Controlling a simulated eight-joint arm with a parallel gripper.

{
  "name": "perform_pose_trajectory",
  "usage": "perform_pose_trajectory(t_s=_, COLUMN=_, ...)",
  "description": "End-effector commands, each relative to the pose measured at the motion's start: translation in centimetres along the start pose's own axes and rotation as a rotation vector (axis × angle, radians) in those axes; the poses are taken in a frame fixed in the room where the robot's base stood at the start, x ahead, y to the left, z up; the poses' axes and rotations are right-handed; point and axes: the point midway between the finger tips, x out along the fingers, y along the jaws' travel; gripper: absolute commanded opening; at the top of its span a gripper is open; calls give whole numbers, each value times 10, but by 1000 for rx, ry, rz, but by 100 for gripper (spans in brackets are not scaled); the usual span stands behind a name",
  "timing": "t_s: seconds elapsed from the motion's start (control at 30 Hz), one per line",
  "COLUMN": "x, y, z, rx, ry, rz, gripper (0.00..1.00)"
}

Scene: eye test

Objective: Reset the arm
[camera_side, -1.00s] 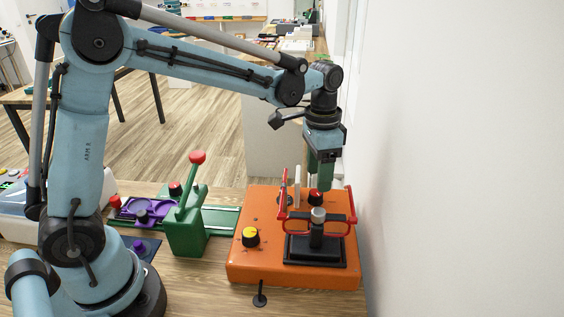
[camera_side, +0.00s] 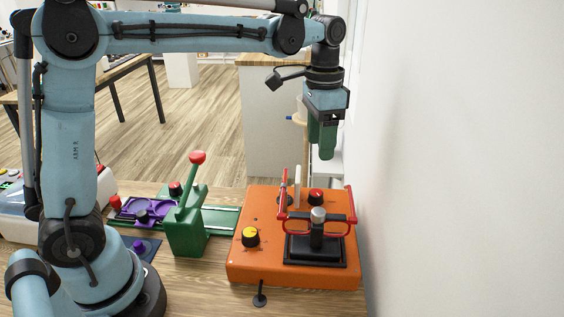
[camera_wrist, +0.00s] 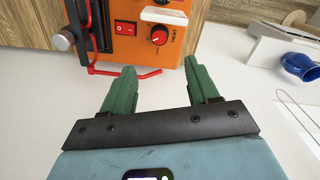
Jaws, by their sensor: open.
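My gripper (camera_side: 322,148) hangs pointing down, above the back right of the orange box, clear of it. In the wrist view its two green fingers (camera_wrist: 160,85) stand apart with nothing between them. The orange box (camera_side: 262,210) carries a yellow-topped knob (camera_side: 251,236), a red knob (camera_side: 316,196), a white upright lever (camera_side: 297,186) and a black clamp with red handles (camera_side: 350,205). The wrist view shows the red knob (camera_wrist: 159,36) by the word HEAT, a red switch (camera_wrist: 125,28) and part of a red handle (camera_wrist: 95,70).
A green block with a red-balled lever (camera_side: 187,225) stands left of the orange box. A white wall (camera_side: 460,160) rises close on the right. The wrist view shows a blue object (camera_wrist: 299,66) at right.

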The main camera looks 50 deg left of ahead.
Motion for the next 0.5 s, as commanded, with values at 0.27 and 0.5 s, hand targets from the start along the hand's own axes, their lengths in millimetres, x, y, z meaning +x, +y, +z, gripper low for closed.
perform_pose_trajectory(t_s=0.27, x=-7, y=3, z=38, rx=-111, ry=137, rz=-57, gripper=60)
perform_pose_trajectory(t_s=0.5, x=0, y=8, z=82, rx=-244, ry=312, rz=-115, gripper=60)
